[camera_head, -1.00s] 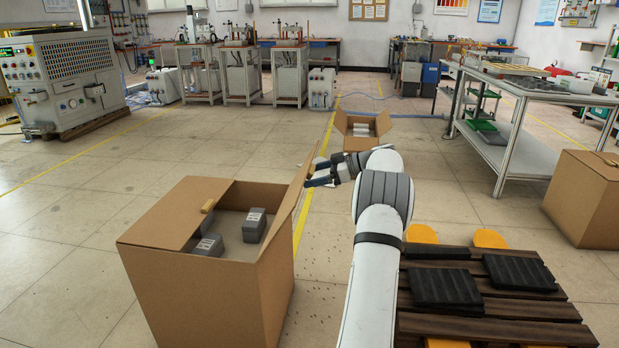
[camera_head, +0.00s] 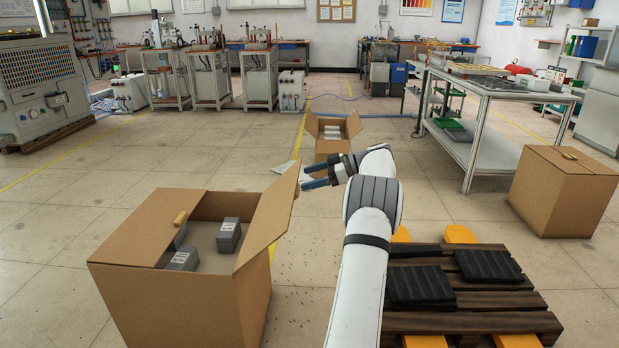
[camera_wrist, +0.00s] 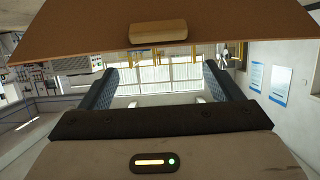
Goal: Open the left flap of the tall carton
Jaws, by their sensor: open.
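The tall carton (camera_head: 170,305) stands on the floor at the left in the head view. Its left flap (camera_head: 140,225) lies flat over the left part of the top, with a small wooden handle (camera_head: 181,217) at its inner edge. Its right flap (camera_head: 268,222) stands raised and tilted. Grey blocks (camera_head: 229,236) show inside. My gripper (camera_head: 306,176) is open beside the upper edge of the raised right flap; I cannot tell whether it touches. In the wrist view, a flap with a wooden handle (camera_wrist: 158,31) lies beyond my open, empty gripper (camera_wrist: 160,75).
A pallet (camera_head: 470,300) with black slabs lies right of my arm. A small open carton (camera_head: 332,135) stands behind my gripper. A closed carton (camera_head: 563,190) and a metal table (camera_head: 490,110) stand at the right. The floor left of the tall carton is clear.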

